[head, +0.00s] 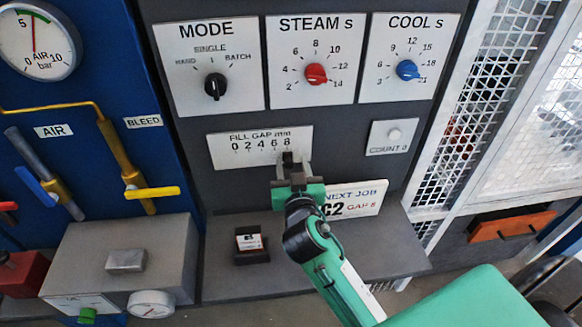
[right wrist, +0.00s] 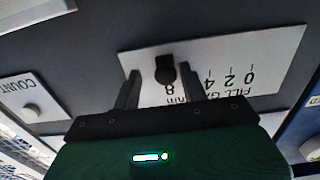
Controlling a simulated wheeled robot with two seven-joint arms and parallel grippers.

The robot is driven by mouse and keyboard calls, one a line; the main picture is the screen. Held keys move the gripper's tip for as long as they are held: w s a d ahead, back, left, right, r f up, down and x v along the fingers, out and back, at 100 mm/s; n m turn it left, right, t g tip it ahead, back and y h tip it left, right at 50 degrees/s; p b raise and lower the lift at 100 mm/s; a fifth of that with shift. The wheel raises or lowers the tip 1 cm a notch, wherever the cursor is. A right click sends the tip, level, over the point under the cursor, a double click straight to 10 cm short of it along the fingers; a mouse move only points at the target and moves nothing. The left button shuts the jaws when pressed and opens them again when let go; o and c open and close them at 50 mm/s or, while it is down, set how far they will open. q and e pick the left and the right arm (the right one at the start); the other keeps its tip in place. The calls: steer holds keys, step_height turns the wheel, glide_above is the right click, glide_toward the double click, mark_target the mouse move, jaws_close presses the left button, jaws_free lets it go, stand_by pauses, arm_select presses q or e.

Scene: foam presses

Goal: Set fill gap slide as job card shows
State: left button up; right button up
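The fill gap plate (head: 228,150) carries a scale marked 0 to 8. Its dark slide knob (head: 287,157) stands at the right end, by the 8; the right wrist view shows this knob (right wrist: 165,70) upside down, in line with the 8. My right gripper (head: 293,176) is in front of the knob. In the right wrist view my right gripper (right wrist: 162,88) is open, one finger on each side of the knob, with gaps visible. The job card (head: 362,199) reads NEXT JOB, C2, GAP 8; my gripper covers its left part. My left gripper is out of view.
Above are the MODE (head: 215,87), STEAM (head: 315,74) and COOL (head: 407,70) dials. A COUNT plate (head: 391,137) is to the right of the slide. A small dark block with a label (head: 251,243) stands on the ledge below. A mesh guard (head: 470,120) rises at right.

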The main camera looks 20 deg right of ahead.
steer(key=shift+a, duration=0.15)
steer(key=shift+s+a+f, duration=0.1)
steer(key=shift+s, duration=0.2)
steer(key=b+v, duration=0.4)
steer(key=v, duration=0.9)
steer(key=shift+r, duration=0.2)
steer(key=shift+s+f, duration=0.1)
steer(key=shift+s, duration=0.05)
